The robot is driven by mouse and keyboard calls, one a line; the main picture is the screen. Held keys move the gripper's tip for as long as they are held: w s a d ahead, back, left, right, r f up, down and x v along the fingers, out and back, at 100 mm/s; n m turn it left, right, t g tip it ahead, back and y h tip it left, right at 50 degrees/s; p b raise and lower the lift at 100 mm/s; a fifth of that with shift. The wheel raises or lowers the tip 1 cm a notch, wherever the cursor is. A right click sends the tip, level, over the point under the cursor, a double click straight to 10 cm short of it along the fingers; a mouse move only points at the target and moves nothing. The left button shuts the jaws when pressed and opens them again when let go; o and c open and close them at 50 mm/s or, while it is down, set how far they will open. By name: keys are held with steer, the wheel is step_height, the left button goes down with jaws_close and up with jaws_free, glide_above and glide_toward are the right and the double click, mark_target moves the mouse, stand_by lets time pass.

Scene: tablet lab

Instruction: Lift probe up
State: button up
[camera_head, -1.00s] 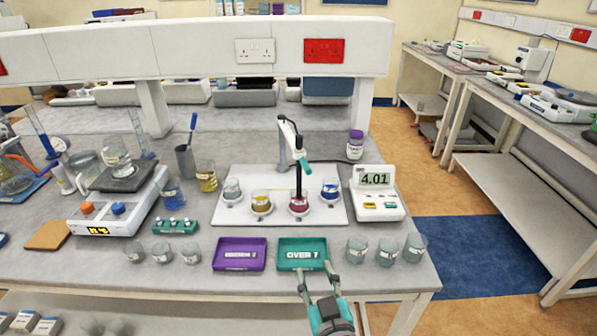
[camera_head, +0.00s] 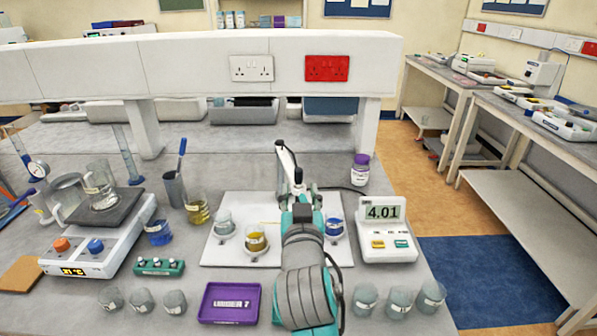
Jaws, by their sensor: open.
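The probe (camera_head: 297,176) is dark and hangs from a jointed white and black holder (camera_head: 283,150) over the white board. Only its top shows in the head view. My gripper (camera_head: 299,190) is open and reaches forward over the board, with its fingers close around or beside the probe; I cannot tell if they touch it. My gripper and arm hide the probe's lower part and the beaker of pink liquid. The meter (camera_head: 386,222) right of the board reads 4.01.
On the white board (camera_head: 213,256) stand beakers of clear (camera_head: 224,226), yellow (camera_head: 256,240) and blue (camera_head: 334,229) liquid. A purple tray (camera_head: 229,303) lies in front. Several small beakers (camera_head: 398,302) stand front right. A purple-capped bottle (camera_head: 360,170) stands behind the meter.

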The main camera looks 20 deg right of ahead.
mark_target(299, 175)
steer(key=x, duration=0.8)
steer(key=shift+f, duration=0.1)
jaws_close()
